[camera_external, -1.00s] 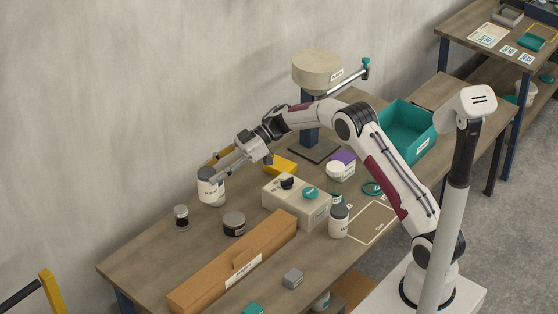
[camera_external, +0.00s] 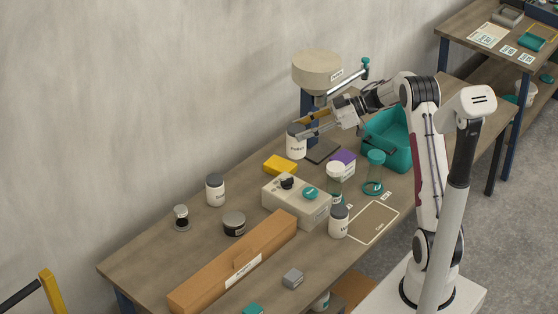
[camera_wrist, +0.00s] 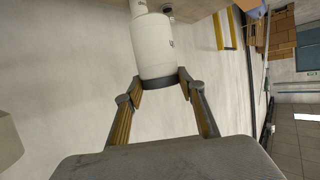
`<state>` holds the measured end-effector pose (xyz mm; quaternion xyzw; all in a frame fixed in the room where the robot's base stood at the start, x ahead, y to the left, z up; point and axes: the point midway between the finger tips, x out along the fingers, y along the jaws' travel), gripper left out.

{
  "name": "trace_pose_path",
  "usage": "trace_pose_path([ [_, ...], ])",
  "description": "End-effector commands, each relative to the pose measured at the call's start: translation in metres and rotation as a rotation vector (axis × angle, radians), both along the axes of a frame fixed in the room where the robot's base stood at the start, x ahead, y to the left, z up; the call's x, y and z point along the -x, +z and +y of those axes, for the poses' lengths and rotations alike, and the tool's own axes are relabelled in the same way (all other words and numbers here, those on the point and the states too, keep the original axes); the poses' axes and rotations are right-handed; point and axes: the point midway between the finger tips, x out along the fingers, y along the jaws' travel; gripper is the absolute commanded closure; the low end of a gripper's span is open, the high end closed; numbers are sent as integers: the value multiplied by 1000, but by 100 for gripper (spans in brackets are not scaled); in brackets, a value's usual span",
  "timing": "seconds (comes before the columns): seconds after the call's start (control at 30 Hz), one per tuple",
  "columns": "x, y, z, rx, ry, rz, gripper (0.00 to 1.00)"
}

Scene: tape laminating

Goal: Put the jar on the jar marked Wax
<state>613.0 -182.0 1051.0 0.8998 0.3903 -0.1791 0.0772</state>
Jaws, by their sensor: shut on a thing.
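My gripper (camera_external: 301,133) is shut on a white jar (camera_external: 295,147) with a dark lid, near the press post. The wrist view shows the white jar (camera_wrist: 153,45) upright relative to the table, its dark lid (camera_wrist: 161,83) between my fingertips. I cannot tell whether it touches the table. A second white jar (camera_external: 215,191) with a grey lid stands at the back left of the table. A third white jar (camera_external: 338,223) stands near the front edge. The jar labels are too small to read, so I cannot tell which is marked Wax.
A yellow block (camera_external: 280,165) and a beige device (camera_external: 296,199) stand in the middle. A long brown box (camera_external: 235,262) lies in front. A small dark jar (camera_external: 234,223) stands at left. A teal bin (camera_external: 388,140) is at right. The press (camera_external: 317,72) rises behind my gripper.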

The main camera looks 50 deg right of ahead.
Motion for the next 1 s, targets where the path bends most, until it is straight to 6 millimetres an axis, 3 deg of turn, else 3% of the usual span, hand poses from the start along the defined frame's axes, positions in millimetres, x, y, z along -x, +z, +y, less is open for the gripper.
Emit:
trace_pose_path([
  [0.2,52,7,-30,-1,-67,0,89],
  [0.5,119,8,-41,-2,-121,-1,89],
  [0.73,160,3,-24,-3,-121,1,89],
  [1.0,185,-9,10,-3,-68,0,89],
])
